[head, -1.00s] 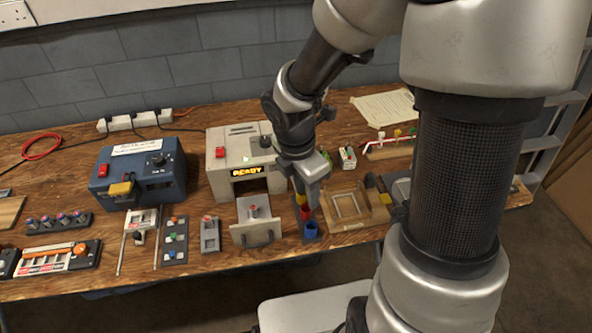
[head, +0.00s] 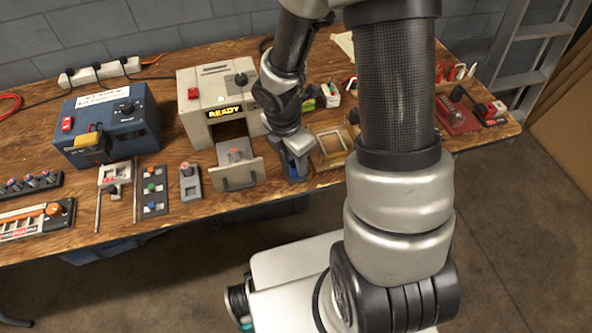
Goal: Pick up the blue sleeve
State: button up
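The blue sleeve (head: 291,166) is a small upright blue piece on a dark holder near the front edge of the bench, just right of the grey machine's drawer. My gripper (head: 293,157) points down right at it, with its fingers at or around the sleeve's top. The sleeve is partly hidden by the gripper, and I cannot tell whether the fingers touch it or are closed. The red and yellow sleeves behind it are hidden by my gripper and wrist.
The grey machine (head: 207,85) reading READY stands left, its front drawer (head: 240,173) pulled out close to the gripper. A wooden tray (head: 330,133) sits close on the right. A blue box (head: 112,125) and small button panels (head: 153,190) lie further left.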

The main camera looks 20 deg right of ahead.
notch_tip(320, 180, down, 3)
jog(key=shift+d+r+b, duration=0.15)
jog(key=shift+r+b, duration=0.05)
jog(key=shift+b, duration=0.1)
jog(key=c, duration=0.8)
jog(key=shift+r, duration=0.1)
